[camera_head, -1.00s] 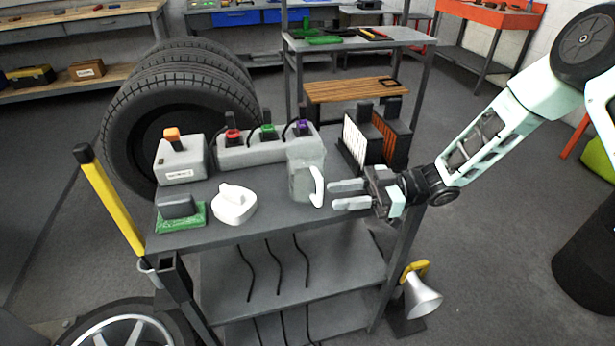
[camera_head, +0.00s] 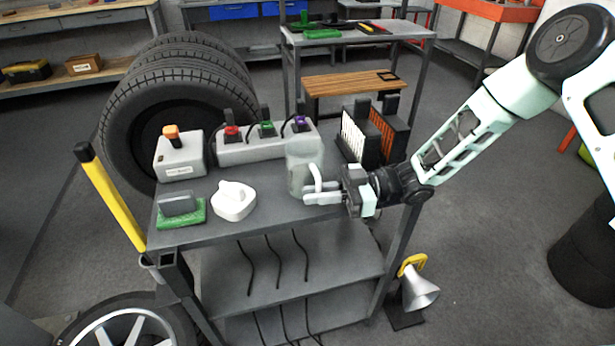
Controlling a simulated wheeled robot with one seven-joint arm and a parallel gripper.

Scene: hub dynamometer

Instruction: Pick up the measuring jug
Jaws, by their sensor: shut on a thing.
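The measuring jug (camera_head: 303,163) is a translucent grey-green vessel with a white handle (camera_head: 312,178). It stands upright near the right end of the cart's grey top (camera_head: 275,212). I cannot see any gap between its base and the surface. My gripper (camera_head: 317,192) reaches in from the right. Its pale fingers are shut on the jug's handle, at the front right side of the jug. The fingers cover the lower part of the handle.
A white lidded pot (camera_head: 233,202), a green block with a grey top (camera_head: 181,211) and a grey box with an orange knob (camera_head: 179,156) stand to the left. A grey unit with coloured plugs (camera_head: 262,144) is behind. Black racks (camera_head: 371,135) stand behind my gripper.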

